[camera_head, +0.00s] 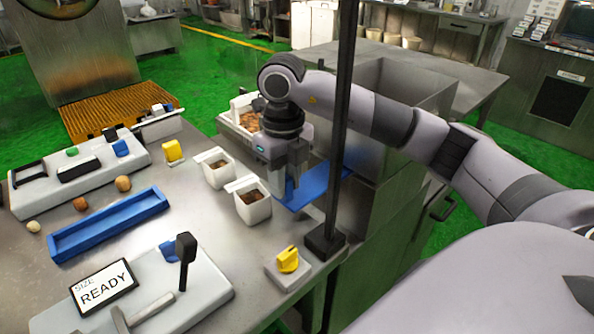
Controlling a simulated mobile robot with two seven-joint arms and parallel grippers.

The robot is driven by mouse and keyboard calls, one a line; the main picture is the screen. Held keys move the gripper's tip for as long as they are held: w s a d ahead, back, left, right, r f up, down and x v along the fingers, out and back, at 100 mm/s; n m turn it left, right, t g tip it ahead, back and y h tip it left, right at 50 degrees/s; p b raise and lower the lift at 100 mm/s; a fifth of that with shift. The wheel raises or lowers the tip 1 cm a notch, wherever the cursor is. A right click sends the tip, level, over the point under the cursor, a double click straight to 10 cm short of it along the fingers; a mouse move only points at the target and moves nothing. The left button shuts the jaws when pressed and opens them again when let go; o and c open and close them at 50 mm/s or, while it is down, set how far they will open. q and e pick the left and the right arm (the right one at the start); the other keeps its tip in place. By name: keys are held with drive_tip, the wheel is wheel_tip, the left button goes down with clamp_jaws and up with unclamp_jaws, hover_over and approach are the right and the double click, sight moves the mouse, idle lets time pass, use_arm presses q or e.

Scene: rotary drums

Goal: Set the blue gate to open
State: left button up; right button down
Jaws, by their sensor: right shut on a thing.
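The blue gate (318,186) is a flat blue panel at the right edge of the table, beside the grey metal bin. My right arm reaches in from the right, and its gripper (291,190) points down at the left part of the blue panel. The right gripper is shut on the blue gate; its fingertips are small in the picture and the exact contact is hard to see. The gate's opening and the part behind my gripper are hidden. My left gripper is not in view.
White cups (252,206) stand left of the gripper. A yellow knob (288,260) is in front. A blue tray (108,225) and a READY sign (104,287) are at left.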

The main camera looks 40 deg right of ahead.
drive_tip(key=shift+a, duration=0.2)
drive_tip(key=c, duration=1)
unclamp_jaws()
drive_tip(key=shift+a, duration=0.15)
drive_tip(key=shift+o, duration=0.2)
drive_tip(key=shift+r, duration=0.1)
drive_tip(key=shift+r, duration=3.55)
